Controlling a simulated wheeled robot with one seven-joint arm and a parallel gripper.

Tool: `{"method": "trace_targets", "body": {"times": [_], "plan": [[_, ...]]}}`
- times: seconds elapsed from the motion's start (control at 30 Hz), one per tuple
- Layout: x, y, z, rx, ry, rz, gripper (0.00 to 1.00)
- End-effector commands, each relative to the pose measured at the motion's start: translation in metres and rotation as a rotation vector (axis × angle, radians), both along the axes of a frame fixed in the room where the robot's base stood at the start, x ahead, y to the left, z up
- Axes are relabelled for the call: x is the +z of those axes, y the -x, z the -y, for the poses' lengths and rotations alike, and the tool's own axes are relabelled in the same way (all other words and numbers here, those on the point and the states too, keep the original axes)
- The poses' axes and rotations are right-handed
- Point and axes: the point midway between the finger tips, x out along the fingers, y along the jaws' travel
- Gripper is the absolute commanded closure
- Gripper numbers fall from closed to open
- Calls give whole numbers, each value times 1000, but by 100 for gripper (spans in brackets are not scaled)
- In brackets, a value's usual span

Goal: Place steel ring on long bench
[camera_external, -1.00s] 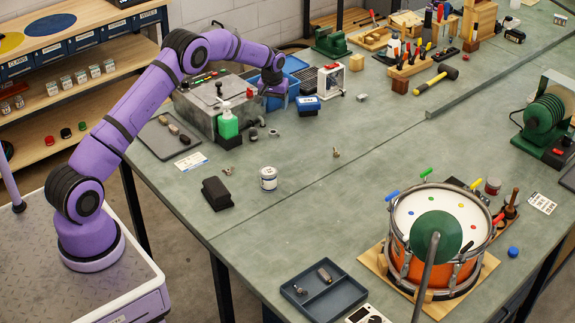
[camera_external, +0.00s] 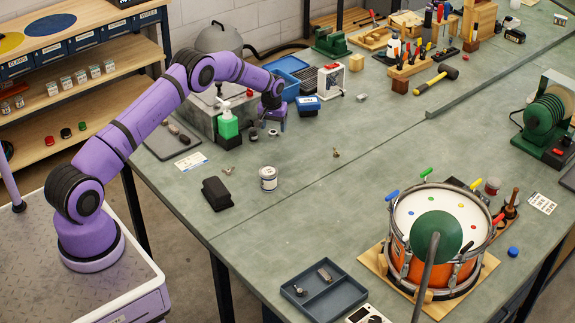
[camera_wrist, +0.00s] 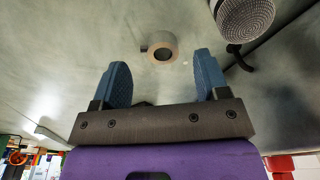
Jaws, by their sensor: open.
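A small steel ring (camera_external: 273,132) lies on the long bench (camera_external: 300,165) near its left side. In the wrist view the ring (camera_wrist: 162,47) shows as a short metal band with a round hole and a small dark nub on its left. My gripper (camera_external: 274,122) is low over the bench beside the ring in the outside view. In the wrist view my gripper (camera_wrist: 163,75) is open and empty, its two blue fingers apart, with the ring ahead of the gap and not between the fingers.
A mesh-headed object (camera_wrist: 245,18) lies close to the ring. A green bottle (camera_external: 228,125) and a metal box (camera_external: 200,118) stand left of my gripper. Blue bins (camera_external: 282,72) stand behind. A white tin (camera_external: 268,178) stands in front. The bench middle has free room.

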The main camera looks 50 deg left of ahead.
Motion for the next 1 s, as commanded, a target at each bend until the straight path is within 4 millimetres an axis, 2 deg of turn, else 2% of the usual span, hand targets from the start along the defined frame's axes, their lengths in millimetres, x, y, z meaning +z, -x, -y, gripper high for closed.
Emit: {"method": "trace_targets", "body": {"times": [0.03,0.17,0.4,0.43,0.63,0.7,1.0], "plan": [[-10,2,-2,1,1,-3,32],[-25,-1,-3,0,0,-1,32],[-27,-1,-3,0,0,0,32],[-27,-1,-3,0,0,0,34],[-27,-1,-3,0,-1,-1,80],[-27,-1,-3,0,-1,-1,84],[-19,-2,-3,0,-1,1,84]]}}
